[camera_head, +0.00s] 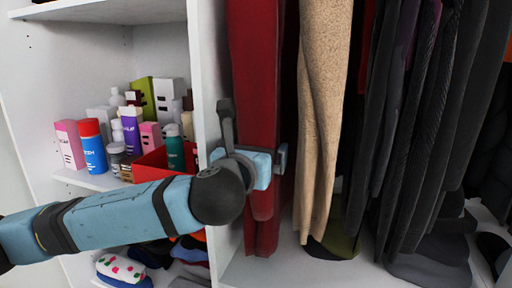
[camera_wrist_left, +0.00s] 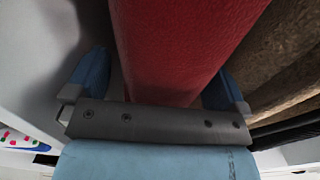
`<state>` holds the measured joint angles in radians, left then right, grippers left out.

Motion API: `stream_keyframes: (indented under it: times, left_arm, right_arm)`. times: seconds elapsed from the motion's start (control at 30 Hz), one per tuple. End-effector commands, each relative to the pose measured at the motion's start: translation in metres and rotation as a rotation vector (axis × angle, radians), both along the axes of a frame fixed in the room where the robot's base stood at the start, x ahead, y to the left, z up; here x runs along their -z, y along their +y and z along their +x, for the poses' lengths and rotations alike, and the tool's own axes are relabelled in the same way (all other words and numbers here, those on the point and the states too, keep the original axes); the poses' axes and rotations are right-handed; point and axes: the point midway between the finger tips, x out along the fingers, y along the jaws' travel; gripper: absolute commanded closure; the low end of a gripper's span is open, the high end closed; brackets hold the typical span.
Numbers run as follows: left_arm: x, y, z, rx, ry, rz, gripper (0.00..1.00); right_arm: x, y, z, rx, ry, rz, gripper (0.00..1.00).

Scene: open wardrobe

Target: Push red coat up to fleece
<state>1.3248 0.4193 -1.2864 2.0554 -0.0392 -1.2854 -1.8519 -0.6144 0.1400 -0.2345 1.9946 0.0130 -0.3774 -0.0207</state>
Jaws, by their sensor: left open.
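The red coat (camera_head: 255,75) hangs at the left end of the wardrobe's hanging section. The tan fleece (camera_head: 322,100) hangs to its right, with a narrow gap between them in the head view. My left gripper (camera_head: 253,150) is at the coat's lower part, open, with one finger on each side of it. In the left wrist view the red coat (camera_wrist_left: 180,45) lies between the two spread fingers of the gripper (camera_wrist_left: 158,88), and the fleece (camera_wrist_left: 285,60) is just beyond the right finger. Whether the fingers touch the coat cannot be told. My right gripper is not in view.
A white upright panel (camera_head: 207,60) stands close on the left of the coat. Left of it, a shelf holds bottles, boxes and a red bin (camera_head: 150,167). Several dark garments (camera_head: 420,120) hang right of the fleece. Dark items (camera_head: 440,255) lie on the wardrobe floor at right.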

Motion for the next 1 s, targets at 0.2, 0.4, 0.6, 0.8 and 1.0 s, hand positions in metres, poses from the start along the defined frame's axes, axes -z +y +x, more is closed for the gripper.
stream_keyframes:
  times: [0.2,0.4,0.6,0.8,1.0]
  left_arm:
    - [0.0001,-0.0018,0.0055,0.001,0.000,0.000,0.00]
    - [0.0001,-0.0017,0.0053,0.001,0.000,0.000,0.09]
    - [0.0001,-0.0017,0.0052,0.001,0.000,0.000,0.55]
    - [0.0001,-0.0019,0.0050,0.001,0.000,0.000,0.75]
    - [-0.0001,-0.0059,0.0037,0.001,0.000,0.000,0.75]
  right_arm:
    - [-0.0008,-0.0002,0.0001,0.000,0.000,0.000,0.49]
    - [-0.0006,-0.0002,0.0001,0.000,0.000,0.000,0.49]
    - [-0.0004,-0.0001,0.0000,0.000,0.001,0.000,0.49]
    - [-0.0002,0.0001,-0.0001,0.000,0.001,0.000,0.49]
    - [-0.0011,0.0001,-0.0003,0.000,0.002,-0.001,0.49]
